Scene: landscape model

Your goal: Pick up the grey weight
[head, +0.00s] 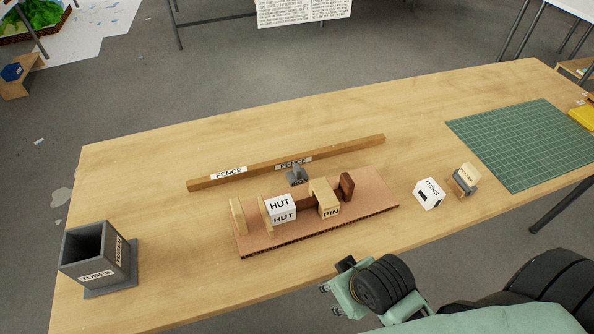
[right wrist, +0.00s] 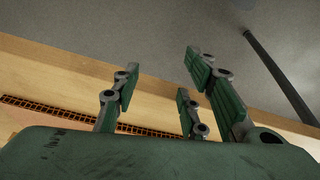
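A small dark grey block (head: 297,177) with a label too small to read surely stands behind the corrugated board, close to the fence bar. A second grey piece (head: 460,186) sits against a pale labelled block (head: 469,172) at the right. I cannot tell from the labels which is the grey weight. My right gripper (head: 338,288) is at the table's front edge, in front of the board and apart from both grey pieces. In the right wrist view its fingers (right wrist: 165,85) are spread with nothing between them. My left gripper is not in view.
The corrugated board (head: 262,240) carries a white HUT block (head: 281,206), a PIN block (head: 325,198) and wooden uprights. The FENCE bar (head: 345,147) lies behind. A grey TUBES box (head: 97,257) stands left, a white SHED block (head: 429,193) and green mat (head: 525,145) right.

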